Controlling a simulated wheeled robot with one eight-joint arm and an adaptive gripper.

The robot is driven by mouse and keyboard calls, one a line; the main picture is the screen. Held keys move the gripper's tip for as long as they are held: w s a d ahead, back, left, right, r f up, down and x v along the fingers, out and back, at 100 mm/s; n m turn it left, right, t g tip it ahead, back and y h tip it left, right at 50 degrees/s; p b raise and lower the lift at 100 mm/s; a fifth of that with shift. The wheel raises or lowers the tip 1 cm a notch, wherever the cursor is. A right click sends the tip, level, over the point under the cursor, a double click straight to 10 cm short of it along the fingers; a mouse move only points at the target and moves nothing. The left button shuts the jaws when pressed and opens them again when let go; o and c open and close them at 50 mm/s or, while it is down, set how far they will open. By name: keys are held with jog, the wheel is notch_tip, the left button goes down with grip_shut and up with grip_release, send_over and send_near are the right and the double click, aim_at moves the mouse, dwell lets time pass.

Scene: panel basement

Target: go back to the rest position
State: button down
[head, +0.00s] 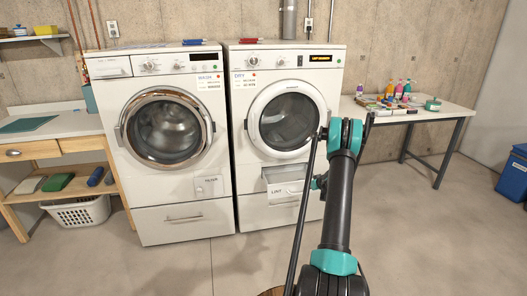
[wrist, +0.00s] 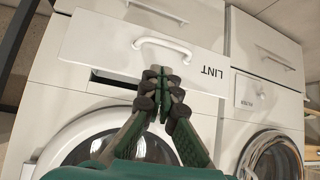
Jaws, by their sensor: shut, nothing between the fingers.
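My gripper (wrist: 161,76) shows in the wrist view with its fingers together and nothing between them. Its tips are in front of the lint drawer (wrist: 110,48), just beside the drawer's white handle (wrist: 163,43); I cannot tell whether they touch it. In the head view my dark arm with teal joints reaches up toward the dryer (head: 262,88), and the gripper is mostly hidden behind the arm. The lint drawer (head: 284,190) stands out from the dryer front, and a dark gap shows along its edge in the wrist view.
The washer (head: 178,215) stands left of the dryer, its round door shut. A wooden shelf unit (head: 75,146) with a white basket (head: 80,212) is at the left. A table (head: 455,111) with several bottles is at the right, a blue bin (head: 514,172) beyond.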

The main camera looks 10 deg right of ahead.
jog(key=s+a+r+g, duration=0.3)
jog(key=s+a+r, duration=1.6)
jog(key=r, duration=0.2)
jog(key=s+a+m+g+h, duration=0.1)
jog(key=s+a, duration=0.3)
jog(key=s, duration=1.2)
jog(key=s+a+m+g+h, duration=0.1)
jog(key=s+a, duration=0.2)
jog(key=s, duration=1.3)
jog(key=shift+s+a+r, duration=0.15)
jog(key=shift+s+a, duration=0.2)
jog(key=shift+w, duration=0.1)
